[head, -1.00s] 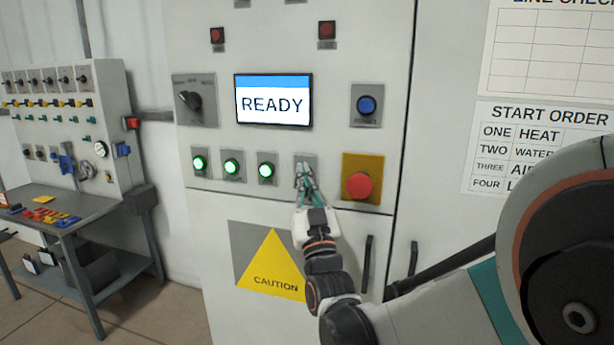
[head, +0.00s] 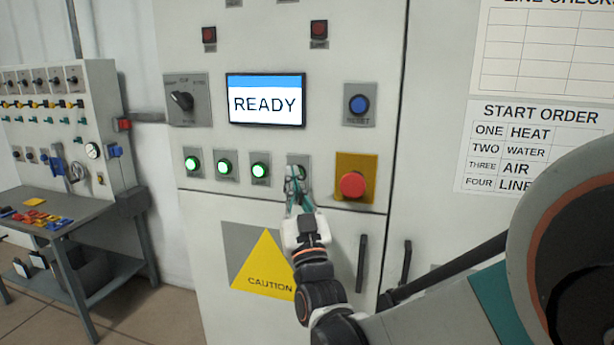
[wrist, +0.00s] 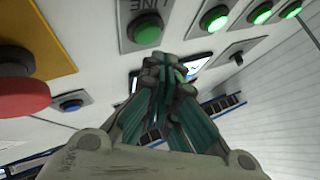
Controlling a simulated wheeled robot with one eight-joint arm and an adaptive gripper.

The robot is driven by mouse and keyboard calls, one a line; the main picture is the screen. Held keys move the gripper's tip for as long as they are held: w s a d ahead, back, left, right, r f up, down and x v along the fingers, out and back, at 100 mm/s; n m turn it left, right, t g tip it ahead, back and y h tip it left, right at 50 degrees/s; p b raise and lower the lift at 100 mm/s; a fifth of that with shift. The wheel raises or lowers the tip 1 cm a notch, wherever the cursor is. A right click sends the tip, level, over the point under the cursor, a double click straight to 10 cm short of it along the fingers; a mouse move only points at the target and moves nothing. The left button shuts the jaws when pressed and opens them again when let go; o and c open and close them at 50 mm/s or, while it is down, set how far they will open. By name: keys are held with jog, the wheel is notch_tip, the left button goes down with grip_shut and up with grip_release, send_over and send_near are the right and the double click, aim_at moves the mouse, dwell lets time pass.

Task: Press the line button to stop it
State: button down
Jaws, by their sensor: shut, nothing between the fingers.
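The line button (wrist: 147,34) is a green push button on a grey plate marked LINE in the wrist view. It looks dim, unlike the brightly lit green buttons beside it. In the head view its plate (head: 298,160) sits between the third lit button and the red mushroom button, and the button is mostly hidden by my fingers. My gripper (head: 296,182) is shut and empty, with its tips in front of the lower part of that plate. In the wrist view my gripper (wrist: 165,72) is just below the button with a visible gap; I cannot tell the depth.
The red mushroom button (head: 352,185) on a yellow plate is close on the right. The lit green buttons (head: 259,170) are on the left. The screen (head: 266,101) reads READY above. A blue button (head: 359,104) is at the upper right. Door handles (head: 362,262) stick out below.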

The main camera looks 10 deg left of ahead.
jog(key=shift+s+a, duration=0.15)
jog(key=shift+s, duration=2.1)
jog(key=shift+w, duration=0.1)
